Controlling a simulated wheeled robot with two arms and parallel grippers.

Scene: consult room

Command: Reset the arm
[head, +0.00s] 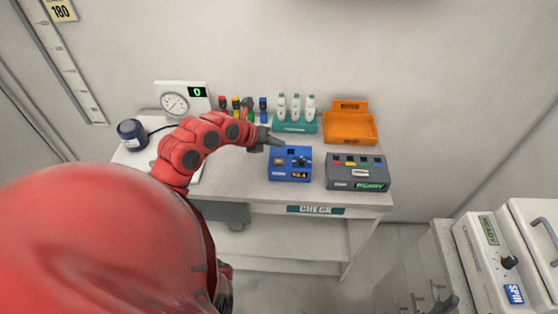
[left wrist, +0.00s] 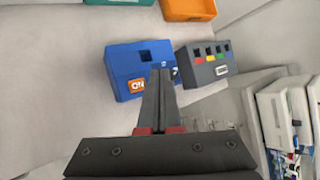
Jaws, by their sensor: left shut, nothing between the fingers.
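My left arm (head: 193,150) is red and reaches over the table from the left in the head view. Its left gripper (head: 280,142) is shut and empty, just above the back left of a blue device (head: 290,172) with a knob and a small lit display. In the left wrist view the closed fingers (left wrist: 160,75) point at the blue device (left wrist: 122,72) and overlap its right part. I cannot tell whether they touch it. My right gripper does not show.
A grey READY box (head: 358,180), an orange tray (head: 349,127), a teal rack (head: 295,125) with white bottles, several coloured-capped tubes and a dial gauge (head: 180,100) stand on the table. A dark blue cuff (head: 132,134) lies left. A white SPIN machine (head: 490,265) is at right.

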